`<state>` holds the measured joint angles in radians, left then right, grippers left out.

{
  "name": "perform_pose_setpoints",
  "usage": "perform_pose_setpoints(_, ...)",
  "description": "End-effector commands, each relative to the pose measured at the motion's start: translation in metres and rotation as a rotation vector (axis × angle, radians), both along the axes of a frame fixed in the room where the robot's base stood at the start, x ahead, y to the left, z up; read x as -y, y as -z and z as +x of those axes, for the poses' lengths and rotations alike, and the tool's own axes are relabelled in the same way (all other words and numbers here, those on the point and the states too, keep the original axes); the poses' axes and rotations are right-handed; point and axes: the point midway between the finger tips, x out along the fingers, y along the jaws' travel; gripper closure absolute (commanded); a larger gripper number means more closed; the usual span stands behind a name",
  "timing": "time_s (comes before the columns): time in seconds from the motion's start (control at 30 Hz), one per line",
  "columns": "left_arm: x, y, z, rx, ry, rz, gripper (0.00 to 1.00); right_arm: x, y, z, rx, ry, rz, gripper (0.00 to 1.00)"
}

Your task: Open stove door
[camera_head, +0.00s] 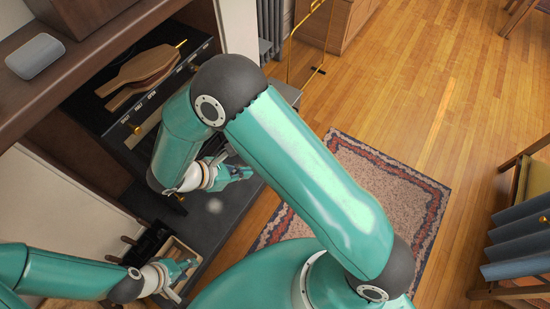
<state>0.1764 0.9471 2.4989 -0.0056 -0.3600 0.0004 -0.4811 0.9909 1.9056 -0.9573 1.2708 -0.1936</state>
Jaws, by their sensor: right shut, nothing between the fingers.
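A dark unit with a labelled front edge (172,84) and small brass knobs (137,129) stands at the upper left; it looks like the stove, but my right arm covers much of its front. A brass-framed clear panel (305,45) stands upright at the top; I cannot tell whether it is the stove door. My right gripper (246,172) is shut and empty above the dark grey floor slab, apart from the panel. My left gripper (188,266) is low at the left, over a small box; its finger opening is too small to tell.
Wooden boards (145,68) lie on the dark unit, below a brown shelf with a grey speaker-like object (36,57). The slab (212,205) lies in front. A patterned rug (400,190) and open wooden floor (430,90) are at right. A blue-draped chair (518,240) stands far right.

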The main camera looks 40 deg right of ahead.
Motion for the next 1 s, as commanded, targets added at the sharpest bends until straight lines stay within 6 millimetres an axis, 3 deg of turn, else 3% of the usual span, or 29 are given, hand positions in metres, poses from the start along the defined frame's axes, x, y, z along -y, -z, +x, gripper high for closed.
perform_pose_setpoints(0.4,0.000,-0.010,0.000,0.000,0.000,0.000,0.60,0.055,0.056,-0.003,-0.006,-0.008,0.001,1.00)
perform_pose_setpoints(0.63,0.000,-0.019,0.000,0.001,0.000,0.000,0.60,0.083,0.054,-0.004,-0.002,-0.011,0.003,1.00)
perform_pose_setpoints(1.0,0.000,-0.019,0.000,0.001,0.000,0.000,0.60,0.089,0.056,-0.004,-0.001,-0.012,0.003,1.00)
